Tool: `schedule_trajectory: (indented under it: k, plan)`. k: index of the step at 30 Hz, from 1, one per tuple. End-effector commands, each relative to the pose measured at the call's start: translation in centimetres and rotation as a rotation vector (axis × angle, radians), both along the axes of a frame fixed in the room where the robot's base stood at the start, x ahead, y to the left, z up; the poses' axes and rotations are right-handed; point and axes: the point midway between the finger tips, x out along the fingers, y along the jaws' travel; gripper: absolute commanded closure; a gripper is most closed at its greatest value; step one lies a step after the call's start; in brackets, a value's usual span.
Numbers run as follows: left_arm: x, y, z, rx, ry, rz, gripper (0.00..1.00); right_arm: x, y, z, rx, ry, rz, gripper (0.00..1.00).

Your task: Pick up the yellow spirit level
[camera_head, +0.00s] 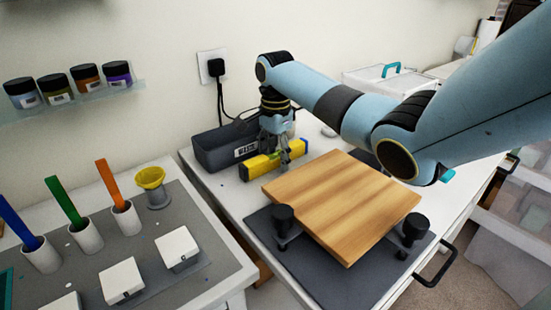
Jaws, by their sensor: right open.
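The yellow spirit level (262,165) lies on the white tabletop behind the wooden board, in front of a dark grey box. My right gripper (283,158) points down over the right part of the level, its fingers around or just in front of it. The fingers are open; whether they touch the level I cannot tell. My left gripper is not in view.
The wooden board (340,205) rests over a dark mat (274,238) with black knobs (283,217). The dark grey box (222,146) stands close behind the level, its cable running to a wall socket. A left bench holds cups with coloured sticks and a yellow funnel (151,178).

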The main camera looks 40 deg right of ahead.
Motion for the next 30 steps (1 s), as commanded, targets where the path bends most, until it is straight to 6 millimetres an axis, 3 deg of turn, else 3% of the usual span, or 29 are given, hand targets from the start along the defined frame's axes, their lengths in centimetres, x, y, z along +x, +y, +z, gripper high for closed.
schedule_trajectory:
  k: [2, 13, 23, 30]
  plan:
    - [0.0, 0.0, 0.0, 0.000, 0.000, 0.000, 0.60, 0.0, 0.0, 0.0, 0.000, 0.000, 0.000, 0.51]
    - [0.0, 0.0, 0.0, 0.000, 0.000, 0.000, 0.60, 0.0, 0.0, 0.1, 0.000, 0.000, 0.000, 1.00]
    - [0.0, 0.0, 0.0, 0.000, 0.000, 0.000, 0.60, 0.0, 0.0, 0.2, 0.000, -0.001, 0.000, 1.00]
    - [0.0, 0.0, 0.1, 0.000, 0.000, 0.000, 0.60, 0.1, -0.1, 2.0, -0.002, -0.005, 0.000, 1.00]
